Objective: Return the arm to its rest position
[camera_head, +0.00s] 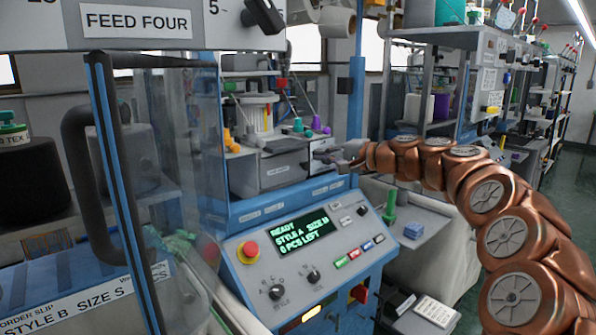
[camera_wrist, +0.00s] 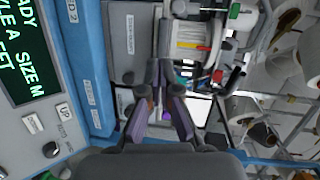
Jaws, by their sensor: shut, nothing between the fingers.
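My copper arm (camera_head: 437,160) reaches in from the right edge and bends over toward the knitting machine (camera_head: 268,160) in the middle. My gripper (camera_head: 322,156) is small in the head view, beside the machine's grey box front, above the control panel. In the wrist view my gripper (camera_wrist: 161,78) points at the machine's upper part, its purple-sided fingers converging. I see nothing held between them. Whether the fingertips touch the machine I cannot tell.
The control panel (camera_head: 302,254) reads READY, STYLE A, SIZE M, 0 PCS LEFT. A clear guard door (camera_head: 180,160) with a dark handle stands at left. A grey side shelf (camera_head: 432,222) carries a green spool (camera_head: 390,206) and a blue block (camera_head: 413,230). An aisle (camera_head: 562,205) lies at right.

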